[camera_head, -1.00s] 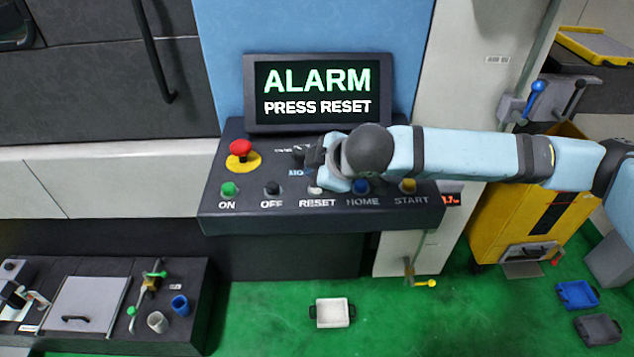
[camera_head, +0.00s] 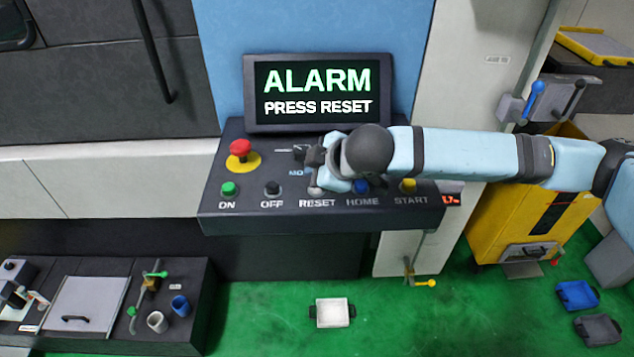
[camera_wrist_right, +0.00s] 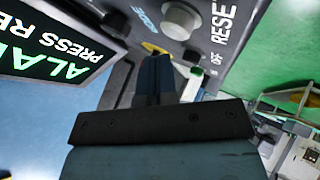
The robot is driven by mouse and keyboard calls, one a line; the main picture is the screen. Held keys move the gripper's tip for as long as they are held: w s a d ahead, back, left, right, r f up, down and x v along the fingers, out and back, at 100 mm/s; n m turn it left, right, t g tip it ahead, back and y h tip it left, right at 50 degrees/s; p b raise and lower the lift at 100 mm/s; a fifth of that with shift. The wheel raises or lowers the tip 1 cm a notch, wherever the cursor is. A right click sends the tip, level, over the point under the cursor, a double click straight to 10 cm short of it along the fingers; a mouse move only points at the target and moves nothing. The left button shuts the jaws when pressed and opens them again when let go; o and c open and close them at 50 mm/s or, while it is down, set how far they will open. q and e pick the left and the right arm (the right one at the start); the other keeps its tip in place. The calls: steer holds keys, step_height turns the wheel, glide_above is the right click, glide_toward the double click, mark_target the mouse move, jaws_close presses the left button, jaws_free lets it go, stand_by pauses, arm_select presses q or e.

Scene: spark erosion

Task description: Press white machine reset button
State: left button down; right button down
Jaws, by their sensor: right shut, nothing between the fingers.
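The white reset button (camera_head: 316,190) sits on the sloped dark panel above the word RESET, partly covered by my right arm in the head view. In the right wrist view the white button (camera_wrist_right: 182,19) shows clear and round, beyond the fingertips and a little right of them. My right gripper (camera_head: 315,156) is over the panel, just above the button in the head view. Its fingers (camera_wrist_right: 156,72) are shut together and empty, apart from the button in the wrist view. The screen (camera_head: 318,92) reads ALARM, PRESS RESET. My left gripper is out of view.
The green ON button (camera_head: 229,189), black OFF button (camera_head: 272,188), blue HOME button (camera_head: 361,187) and yellow START button (camera_head: 408,186) share the button row. A red emergency stop (camera_head: 241,148) stands at the panel's left. The screen rises close behind my gripper.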

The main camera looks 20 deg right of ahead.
steer(key=shift+f, duration=0.1)
steer(key=shift+f, duration=0.3)
steer(key=shift+f, duration=0.4)
stand_by(0.5)
steer(key=shift+r, duration=0.1)
steer(key=shift+r+p, duration=0.7)
steer(key=shift+p, duration=0.5)
steer(key=shift+r+p, duration=0.7)
step_height(320, 180, up, 4)
steer(key=p, duration=0.4)
steer(key=shift+f, duration=0.1)
